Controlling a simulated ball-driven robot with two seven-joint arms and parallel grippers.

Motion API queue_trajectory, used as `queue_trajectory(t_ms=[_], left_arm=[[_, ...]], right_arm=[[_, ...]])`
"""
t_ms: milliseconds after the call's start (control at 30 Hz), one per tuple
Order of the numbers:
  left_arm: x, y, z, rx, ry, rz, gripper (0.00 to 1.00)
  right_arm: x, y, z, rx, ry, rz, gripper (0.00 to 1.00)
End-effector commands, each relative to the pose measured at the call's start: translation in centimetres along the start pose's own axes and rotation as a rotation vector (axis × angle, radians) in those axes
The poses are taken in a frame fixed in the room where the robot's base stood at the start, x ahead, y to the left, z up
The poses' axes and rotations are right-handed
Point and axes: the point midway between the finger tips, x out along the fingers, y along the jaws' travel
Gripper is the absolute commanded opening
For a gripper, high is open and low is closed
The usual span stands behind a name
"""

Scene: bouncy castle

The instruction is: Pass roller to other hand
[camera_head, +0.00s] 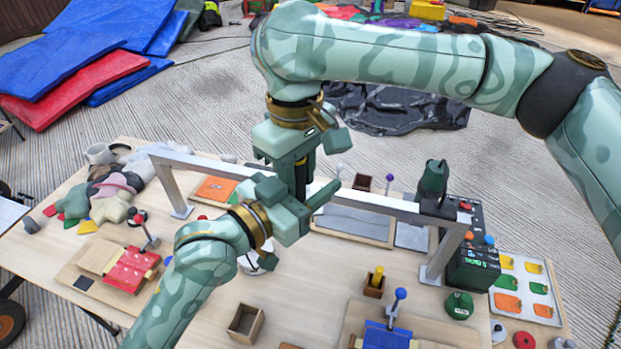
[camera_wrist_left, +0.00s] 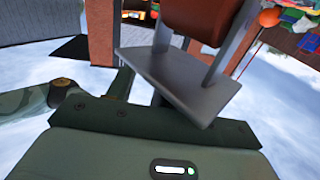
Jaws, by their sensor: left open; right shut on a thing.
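My right gripper (camera_head: 300,160) points down from the upper arm and is shut on the roller, above the middle of the table. The roller is mostly hidden among the grippers; a dark and yellow sliver (camera_head: 312,161) that may be part of it shows there. My left gripper (camera_head: 299,196) is open, just below the right one and close against it; I cannot tell whether it touches the roller. In the left wrist view, a grey plate with uprights and a brown block (camera_wrist_left: 190,75) stands close in front of the left gripper; I cannot tell what it is.
A grey metal frame (camera_head: 384,203) spans the wooden table (camera_head: 190,310) behind the grippers. A red device (camera_head: 132,268), small wooden box (camera_head: 245,322), black-and-green unit (camera_head: 472,266) and tray of coloured tags (camera_head: 525,290) stand around. Soft toys (camera_head: 110,190) lie at the left.

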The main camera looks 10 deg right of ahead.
Motion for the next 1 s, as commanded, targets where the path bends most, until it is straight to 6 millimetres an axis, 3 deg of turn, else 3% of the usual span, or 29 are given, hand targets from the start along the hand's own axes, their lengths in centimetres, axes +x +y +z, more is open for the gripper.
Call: queue_trajectory(t_ms=[200,400,467,500,600,867,1000], left_arm=[[0.0,0.0,0.0,0.001,0.000,0.000,0.52],[0.0,0.1,0.0,0.000,0.001,0.003,0.00],[0.0,0.2,-0.1,0.000,0.002,0.004,0.00],[0.0,0.2,-0.1,-0.001,0.004,0.005,0.00],[0.0,0.3,-0.1,-0.001,0.004,0.006,0.00],[0.0,0.3,-0.1,-0.001,0.004,0.006,0.00],[0.0,0.3,-0.1,-0.002,0.002,0.006,0.00]], right_arm=[[0.0,0.0,0.0,0.000,0.001,0.000,0.00],[-0.1,0.0,0.0,0.001,0.002,0.000,0.00],[-0.1,0.0,-0.1,0.001,0.003,0.001,0.00],[-0.1,0.0,-0.1,0.001,0.003,0.001,0.29],[-0.1,0.1,-0.1,0.001,0.004,0.003,0.51],[-0.3,0.3,-0.1,0.003,0.005,0.007,0.51],[-2.0,0.4,-0.2,0.005,0.009,0.010,0.51]])
